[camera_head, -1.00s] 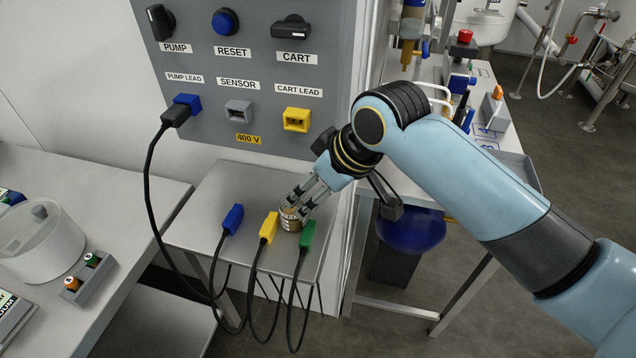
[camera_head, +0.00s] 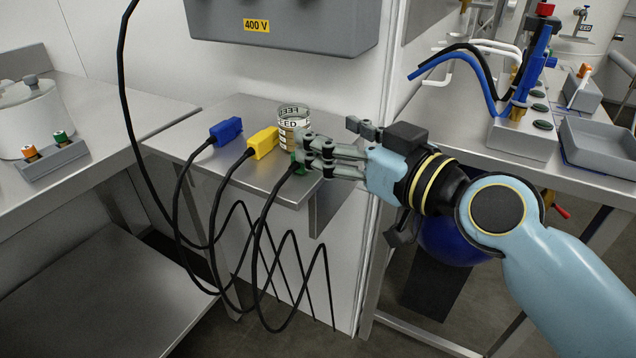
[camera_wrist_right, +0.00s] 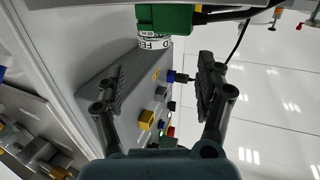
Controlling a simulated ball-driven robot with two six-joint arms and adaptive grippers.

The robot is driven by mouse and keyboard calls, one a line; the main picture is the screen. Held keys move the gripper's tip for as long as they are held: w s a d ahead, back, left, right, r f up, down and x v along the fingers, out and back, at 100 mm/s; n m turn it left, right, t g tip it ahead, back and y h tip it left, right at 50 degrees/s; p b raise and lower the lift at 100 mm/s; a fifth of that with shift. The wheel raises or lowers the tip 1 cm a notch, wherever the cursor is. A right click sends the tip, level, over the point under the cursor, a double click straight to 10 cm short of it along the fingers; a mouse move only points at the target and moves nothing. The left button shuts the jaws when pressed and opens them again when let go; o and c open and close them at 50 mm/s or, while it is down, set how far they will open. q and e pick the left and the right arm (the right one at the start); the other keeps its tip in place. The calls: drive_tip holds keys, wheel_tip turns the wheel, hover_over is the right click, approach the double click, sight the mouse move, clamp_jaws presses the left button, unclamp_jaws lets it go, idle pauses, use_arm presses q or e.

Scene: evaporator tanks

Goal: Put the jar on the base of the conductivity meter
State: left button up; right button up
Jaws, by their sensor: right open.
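The jar (camera_head: 293,117) is a clear cylinder with a white FEED label and brown contents low down. It stands upright on the small metal shelf, behind the green plug. My right gripper (camera_head: 303,155) is open and level, reaching in from the right beside the jar and green plug. Its fingers partly cover both. In the right wrist view the jar's label (camera_wrist_right: 154,42) shows ahead between the open fingers, partly hidden by the green plug (camera_wrist_right: 165,18). I cannot tell which thing is the conductivity meter. My left gripper is not in view.
A blue plug (camera_head: 225,130) and a yellow plug (camera_head: 262,143) with black leads lie on the shelf (camera_head: 205,165) left of the jar. The right bench holds a grey block with blue and black hoses (camera_head: 515,135) and a grey tray (camera_head: 600,145). A wall panel (camera_head: 330,30) hangs above.

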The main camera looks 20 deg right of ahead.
sight(303, 120)
drive_tip(key=shift+m+t, duration=0.3)
drive_tip(key=shift+t, duration=0.1)
drive_tip(key=w, duration=0.4)
drive_tip(key=shift+w+a+f, duration=0.15)
drive_tip(key=shift+w+f, duration=0.05)
drive_tip(key=shift+f, duration=0.1)
drive_tip(key=x, duration=0.5)
drive_tip(key=shift+w+a+f, duration=0.15)
drive_tip(key=shift+w+a, duration=0.15)
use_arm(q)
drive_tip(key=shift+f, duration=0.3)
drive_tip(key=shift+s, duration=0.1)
use_arm(e)
drive_tip(key=shift+c, duration=0.2)
clamp_jaws()
use_arm(q)
drive_tip(key=shift+p, duration=0.3)
